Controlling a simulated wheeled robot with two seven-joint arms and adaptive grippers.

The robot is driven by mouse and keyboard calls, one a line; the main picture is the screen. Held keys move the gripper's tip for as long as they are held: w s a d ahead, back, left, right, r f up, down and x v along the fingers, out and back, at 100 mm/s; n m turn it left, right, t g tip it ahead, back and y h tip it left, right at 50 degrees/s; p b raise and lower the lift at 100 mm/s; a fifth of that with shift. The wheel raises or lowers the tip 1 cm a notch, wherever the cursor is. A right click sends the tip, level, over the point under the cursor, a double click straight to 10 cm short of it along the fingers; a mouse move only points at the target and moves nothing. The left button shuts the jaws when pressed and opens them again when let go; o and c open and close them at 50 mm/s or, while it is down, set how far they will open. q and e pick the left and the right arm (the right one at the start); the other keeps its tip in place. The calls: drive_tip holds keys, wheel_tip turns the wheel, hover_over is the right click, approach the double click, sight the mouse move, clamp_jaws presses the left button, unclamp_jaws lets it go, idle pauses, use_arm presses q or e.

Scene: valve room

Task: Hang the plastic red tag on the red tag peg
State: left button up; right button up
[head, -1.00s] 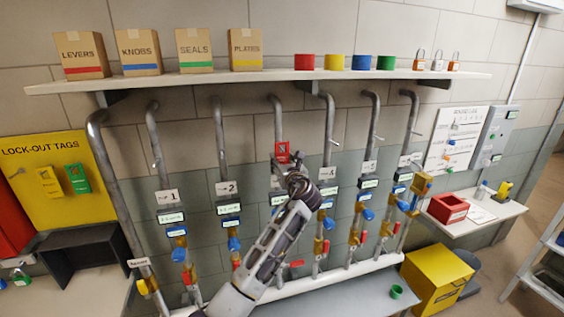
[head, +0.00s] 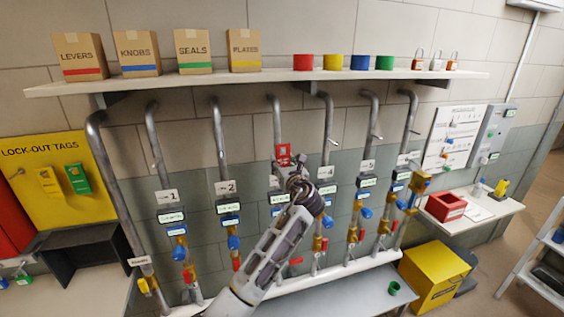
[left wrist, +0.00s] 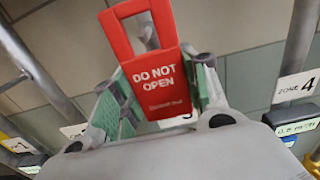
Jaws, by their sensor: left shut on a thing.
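The red tag (head: 284,150) is held up in my left gripper (head: 288,162), in front of the pipes in the head view. In the left wrist view the red tag (left wrist: 160,85) reads "DO NOT OPEN" and has a square loop handle at its top. It sits between the green-padded fingers of the left gripper (left wrist: 160,98), which are shut on it. A bare peg (head: 17,173) sticks out at the left of the yellow lock-out tags board (head: 95,208), beside a yellow tag (head: 47,180) and a green tag (head: 79,178). My right gripper is not in view.
A shelf (head: 200,84) with boxes, coloured rings and padlocks runs above the pipes. Pipes with valves (head: 233,243) stand behind my arm. A dark open stand (head: 80,247) sits below the board. The space before the board is clear.

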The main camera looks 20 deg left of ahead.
sight(283, 164)
use_arm(q)
drive_tip(key=shift+p+v, duration=0.85)
drive_tip(key=shift+v, duration=0.55)
drive_tip(key=shift+v, duration=1.15)
drive_tip(key=shift+s+d, duration=0.1)
drive_tip(key=shift+d, duration=0.05)
